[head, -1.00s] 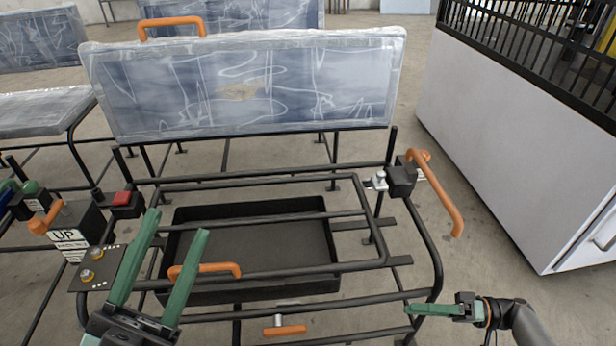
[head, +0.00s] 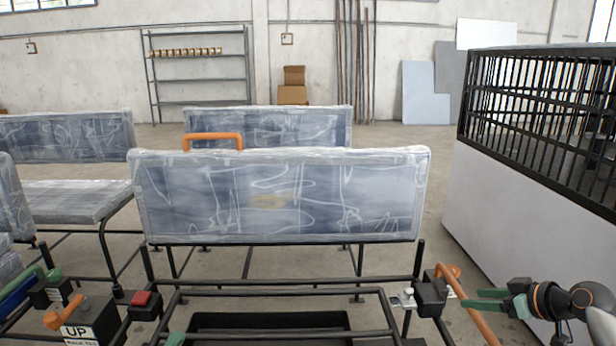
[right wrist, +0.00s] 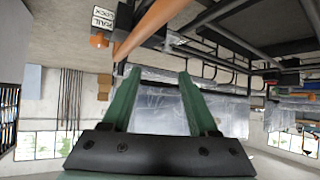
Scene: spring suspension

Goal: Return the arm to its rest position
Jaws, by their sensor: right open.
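My right gripper (head: 472,299) is at the lower right of the head view, with green fingers pointing left. It is open and empty. In the right wrist view its two fingers (right wrist: 158,73) are spread apart with nothing between them. In the head view the fingers are close to the orange lever (head: 470,305) on the right of the seat frame; I cannot tell whether they touch. An orange bar (right wrist: 150,28) also crosses above the fingers in the right wrist view. Only a green tip of my left gripper (head: 175,339) shows at the bottom edge; the rest is cut off.
A plastic-wrapped seat back (head: 280,195) stands ahead, above a black tube frame (head: 285,291). A white-sided enclosure with a black grille (head: 540,95) is close on the right. A control box marked UP (head: 90,325) is at lower left. Open floor lies behind the seats.

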